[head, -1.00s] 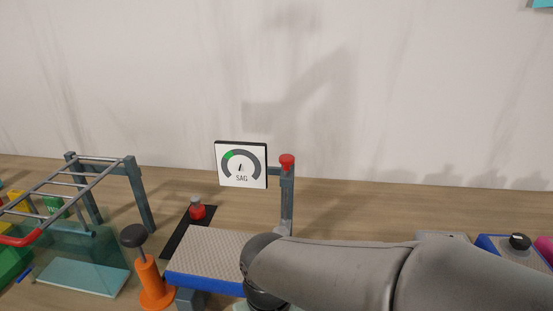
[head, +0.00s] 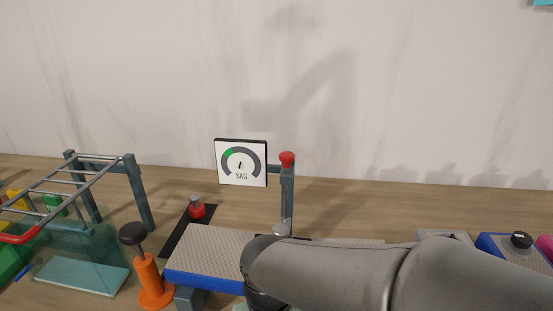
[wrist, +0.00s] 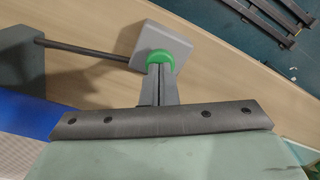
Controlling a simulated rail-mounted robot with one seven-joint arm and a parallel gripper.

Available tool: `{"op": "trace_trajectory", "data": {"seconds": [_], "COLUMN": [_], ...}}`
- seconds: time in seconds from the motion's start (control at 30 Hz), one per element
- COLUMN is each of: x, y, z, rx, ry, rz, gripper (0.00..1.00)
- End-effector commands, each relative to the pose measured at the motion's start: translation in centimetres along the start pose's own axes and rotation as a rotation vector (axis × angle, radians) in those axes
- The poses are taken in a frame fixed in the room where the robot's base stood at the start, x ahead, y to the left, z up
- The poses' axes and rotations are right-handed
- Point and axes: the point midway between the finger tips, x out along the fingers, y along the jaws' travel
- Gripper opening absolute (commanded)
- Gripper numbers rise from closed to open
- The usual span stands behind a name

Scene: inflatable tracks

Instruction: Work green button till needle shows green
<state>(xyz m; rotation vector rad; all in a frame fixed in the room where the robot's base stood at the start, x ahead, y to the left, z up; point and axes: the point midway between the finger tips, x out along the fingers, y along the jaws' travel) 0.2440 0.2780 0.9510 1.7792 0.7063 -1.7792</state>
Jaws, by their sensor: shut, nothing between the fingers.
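The green button (wrist: 160,58) is a round green cap on a pale grey block (wrist: 168,42) in the wrist view. My gripper (wrist: 158,68) is shut and empty, its fingertips over the button's near edge. The fingers hide part of the button, and I cannot tell whether they touch it or how far it is pressed. In the head view the white gauge (head: 241,180), marked SAG, has a grey arc with a green part at upper left. Its small dark needle (head: 240,165) points roughly upward, right of the green part. My arm hides the button and gripper there.
A post with a red top (head: 287,160) stands right of the gauge. A blue-edged platform (head: 207,252), an orange post with a dark knob (head: 151,282), a red button (head: 196,210) and a ladder frame (head: 138,190) stand left. A dark rod (wrist: 85,55) meets the grey block.

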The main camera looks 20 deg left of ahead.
Motion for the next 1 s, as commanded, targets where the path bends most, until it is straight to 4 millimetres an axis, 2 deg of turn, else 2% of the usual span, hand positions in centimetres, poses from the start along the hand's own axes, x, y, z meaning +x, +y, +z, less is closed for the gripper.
{"op": "trace_trajectory", "data": {"seconds": [0.37,0.5,1.0], "x": [1.3,1.1,-2.7], "y": [0.0,0.0,0.0], "z": [0.0,0.0,0.0], "rx": [0.0,0.0,0.0], "ry": [-0.001,0.0,0.001], "rz": [0.0,0.0,0.0], "gripper": [0.0,0.0,0.0]}}
